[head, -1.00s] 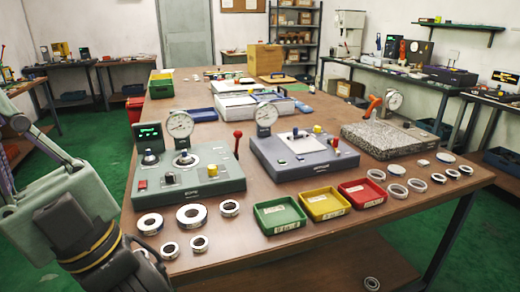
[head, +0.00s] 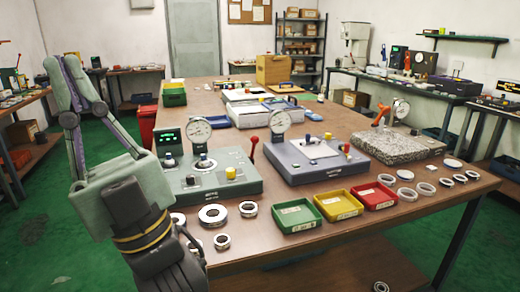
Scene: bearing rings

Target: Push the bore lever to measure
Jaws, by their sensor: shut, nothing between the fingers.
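A green gauge station (head: 240,187) stands on the near left of the table. It has a round dial (head: 199,130), a lit display, a yellow knob (head: 230,173) and an upright lever with a red ball (head: 253,143) at its right rear. A blue-grey station (head: 318,172) with its own dial (head: 280,121) and a small red knob (head: 346,148) stands to its right. I cannot read which lever is marked bore. My gripper (head: 63,62) is upright at the left, shut and empty, apart from both stations. My wrist hides part of the green station's left side.
Green (head: 297,216), yellow (head: 338,205) and red (head: 374,195) trays line the front edge. Metal rings (head: 213,215) lie before the green station, more at the right. A granite block with a gauge (head: 398,147) stands at the right. Floor is clear at the left.

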